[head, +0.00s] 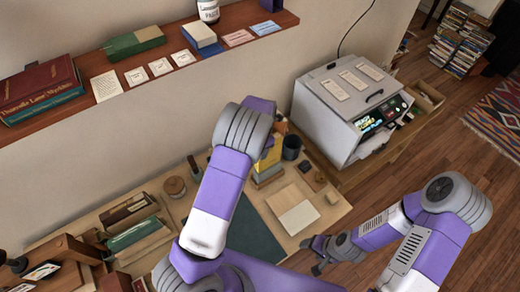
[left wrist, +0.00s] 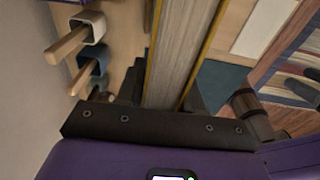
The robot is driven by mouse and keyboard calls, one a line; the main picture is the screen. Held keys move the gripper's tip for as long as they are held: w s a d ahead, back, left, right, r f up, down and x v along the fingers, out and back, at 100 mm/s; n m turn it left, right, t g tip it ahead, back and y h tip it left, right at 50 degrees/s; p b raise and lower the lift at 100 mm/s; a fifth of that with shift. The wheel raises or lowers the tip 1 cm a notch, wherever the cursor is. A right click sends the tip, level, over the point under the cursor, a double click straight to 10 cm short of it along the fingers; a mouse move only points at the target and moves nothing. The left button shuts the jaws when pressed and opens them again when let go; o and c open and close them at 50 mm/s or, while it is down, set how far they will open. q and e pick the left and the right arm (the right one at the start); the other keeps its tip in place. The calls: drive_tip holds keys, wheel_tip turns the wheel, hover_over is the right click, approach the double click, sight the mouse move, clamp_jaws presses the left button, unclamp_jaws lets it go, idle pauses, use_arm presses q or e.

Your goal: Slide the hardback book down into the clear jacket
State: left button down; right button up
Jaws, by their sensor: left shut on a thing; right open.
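The hardback book (head: 270,158) has a yellow cover and hangs upright over the worktable beside my left forearm, partly hidden by it. In the left wrist view, the book (left wrist: 178,55) shows its pale page edges between two yellow boards. My left gripper (left wrist: 163,95) is shut on it; in the head view my arm mostly hides that gripper. My right gripper (head: 313,256) is open and empty, low by the table's front right edge, away from the book. I cannot clearly make out the clear jacket; a small wooden block or stand (head: 268,179) shows just under the book.
The worktable (head: 340,212) holds a dark green mat (head: 250,238), a pale board (head: 298,217), a dark cup (head: 291,147) and books in a rack (head: 135,230) at left. A grey machine (head: 350,105) stands at right. A wall shelf (head: 105,86) carries books and cards.

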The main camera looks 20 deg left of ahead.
sight(260, 165)
use_arm(q)
drive_tip(key=shift+f+b, duration=3.55)
drive_tip(key=shift+f, duration=2)
drive_tip(key=c, duration=0.6)
unclamp_jaws()
drive_tip(key=shift+c, duration=0.2)
wheel_tip(260, 165, up, 8)
drive_tip(key=shift+w+d+f, duration=0.2)
drive_tip(key=shift+f, duration=0.05)
